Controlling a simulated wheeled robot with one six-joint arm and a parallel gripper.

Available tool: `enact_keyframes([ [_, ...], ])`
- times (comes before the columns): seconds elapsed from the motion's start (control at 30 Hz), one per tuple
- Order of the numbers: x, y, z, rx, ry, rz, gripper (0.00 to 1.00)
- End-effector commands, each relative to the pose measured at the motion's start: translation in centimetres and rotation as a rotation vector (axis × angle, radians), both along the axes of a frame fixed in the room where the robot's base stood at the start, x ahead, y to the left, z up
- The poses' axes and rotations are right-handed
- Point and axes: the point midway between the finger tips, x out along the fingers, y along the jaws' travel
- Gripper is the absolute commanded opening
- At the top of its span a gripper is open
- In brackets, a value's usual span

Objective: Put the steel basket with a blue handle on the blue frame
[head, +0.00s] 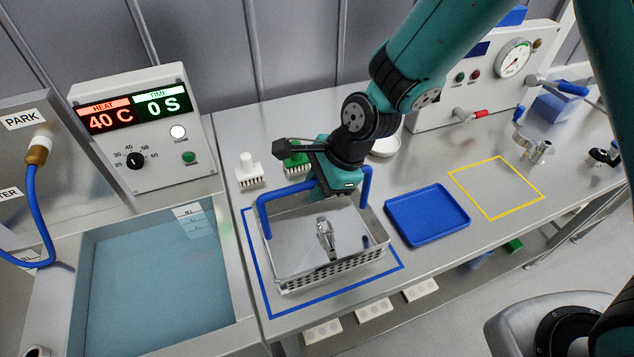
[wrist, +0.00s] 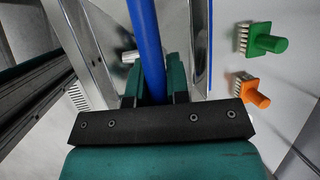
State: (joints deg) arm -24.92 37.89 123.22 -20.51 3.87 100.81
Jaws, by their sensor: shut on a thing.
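The steel basket (head: 332,263) with a blue handle (head: 264,219) stands within the blue frame (head: 263,289) marked on the steel bench. Its perforated wall faces the front, and a small metal part (head: 325,238) lies inside. My gripper (head: 335,185) is over the basket's far side at the top bar of the handle. In the wrist view, the blue handle (wrist: 146,45) runs between the fingers of my gripper (wrist: 152,90), which is shut on it. My gripper hides part of the handle in the head view. I cannot tell whether the basket's underside fully touches the bench.
A water bath (head: 155,270) lies left of the frame. A blue tray (head: 428,215) and a yellow frame (head: 497,187) lie to the right. A white brush (head: 250,170) and a green brush (head: 297,158) stand behind; an orange brush (wrist: 250,89) shows in the wrist view.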

Motion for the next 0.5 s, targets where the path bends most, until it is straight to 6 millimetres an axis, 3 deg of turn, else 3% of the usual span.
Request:
enact_keyframes([
  [0.2, 0.07, 0.03, 0.04, 0.002, -0.002, 0.000, 0.00],
  [0.23, 0.04, 0.00, -0.02, 0.000, -0.001, 0.000, 0.21],
  [0.33, 0.03, -0.01, 0.00, 0.000, -0.001, 0.000, 0.42],
  [0.5, 0.04, 0.00, 0.01, 0.000, -0.001, 0.000, 0.42],
])
